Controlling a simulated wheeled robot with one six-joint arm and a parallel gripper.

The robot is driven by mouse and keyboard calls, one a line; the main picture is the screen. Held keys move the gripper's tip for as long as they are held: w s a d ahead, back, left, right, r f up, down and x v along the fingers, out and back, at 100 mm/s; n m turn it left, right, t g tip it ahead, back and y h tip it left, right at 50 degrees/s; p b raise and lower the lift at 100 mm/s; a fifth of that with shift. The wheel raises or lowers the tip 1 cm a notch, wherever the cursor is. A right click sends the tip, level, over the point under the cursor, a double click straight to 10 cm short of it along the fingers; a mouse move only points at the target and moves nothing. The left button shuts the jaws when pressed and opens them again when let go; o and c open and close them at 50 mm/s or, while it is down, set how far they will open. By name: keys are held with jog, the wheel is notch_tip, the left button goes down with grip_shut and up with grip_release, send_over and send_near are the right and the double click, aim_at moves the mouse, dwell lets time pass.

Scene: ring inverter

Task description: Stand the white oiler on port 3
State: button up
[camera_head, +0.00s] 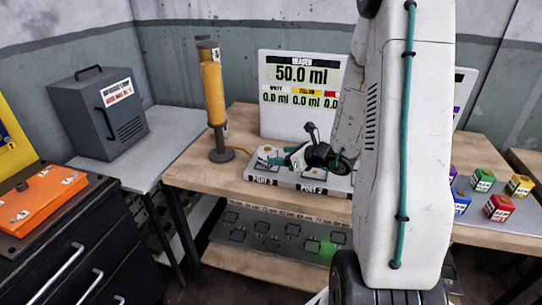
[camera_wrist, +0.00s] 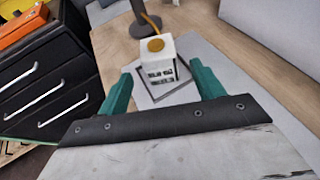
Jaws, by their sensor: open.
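The white oiler (camera_wrist: 157,55) has a gold round top and dark markings on its side. In the wrist view it stands upright over a dark square outline on a pale plate (camera_wrist: 188,44). My gripper (camera_wrist: 161,72) is open, with one teal finger on each side of the oiler and a gap showing on both sides.
A yellow cylinder (camera_head: 212,88) on a dark stand is at the back left of the wooden table (camera_head: 190,172). A reader display (camera_head: 301,75) showing 50.0 ml stands behind the ports. Coloured cubes (camera_head: 482,180) sit at the right. My arm blocks the middle right.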

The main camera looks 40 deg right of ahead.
jog(key=v, duration=0.3)
jog(key=shift+s+r, duration=0.1)
jog(key=s+a+r+n+g+y, duration=0.1)
jog(key=a+r+n+g+y, duration=0.15)
jog(key=a+r+n, duration=0.35)
jog(key=s+a+r+n+g+y, duration=0.1)
jog(key=a+r+n+y, duration=0.2)
jog(key=a, duration=0.5)
jog(key=s+a+r+n+g, duration=0.4)
jog(key=s+a+n+g, duration=0.3)
jog(key=s+a+n, duration=0.4)
jog(key=s+d+r+n+h, duration=0.2)
jog(key=s+n+h, duration=0.2)
jog(key=s+n, duration=0.2)
jog(key=s+d+r+n+g+h, duration=0.1)
jog(key=s+d+r+n+h, duration=0.1)
jog(key=s+n+h, duration=0.3)
jog(key=shift+s+n, duration=0.6)
jog(key=shift+n, duration=0.4)
